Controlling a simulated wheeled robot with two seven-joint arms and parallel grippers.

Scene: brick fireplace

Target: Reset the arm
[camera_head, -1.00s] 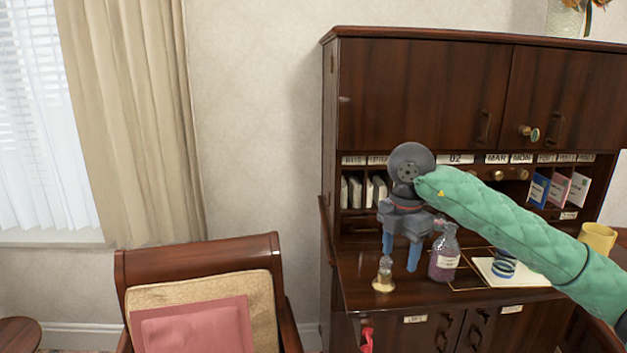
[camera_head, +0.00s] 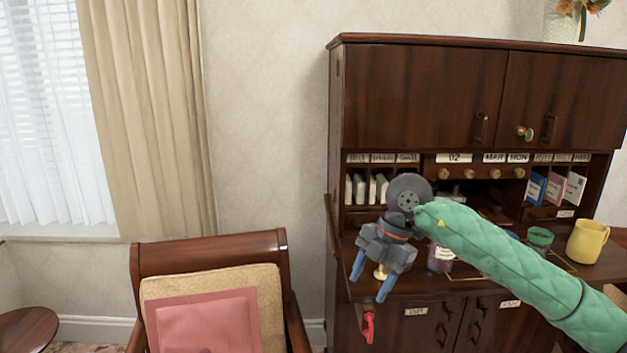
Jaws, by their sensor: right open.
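My right arm, in a green quilted sleeve, comes in from the right. My right gripper (camera_head: 371,284) is open, with its two blue fingers apart and pointing down and left. It hangs in front of the desk's (camera_head: 462,287) writing surface, near its left front edge. A small brass-coloured object (camera_head: 380,272) shows between the fingers from this view; I cannot tell its depth from them, and nothing looks gripped. A purple bottle (camera_head: 440,258) is partly hidden behind the gripper and arm. My left gripper is not in view.
A yellow mug (camera_head: 587,241) and a dark green-topped container (camera_head: 540,238) stand on the desk at right. A red object (camera_head: 369,327) hangs at the lower cabinet's left. A wooden chair (camera_head: 210,255) with a pink cushion (camera_head: 205,322) stands left. Open space lies between chair and desk.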

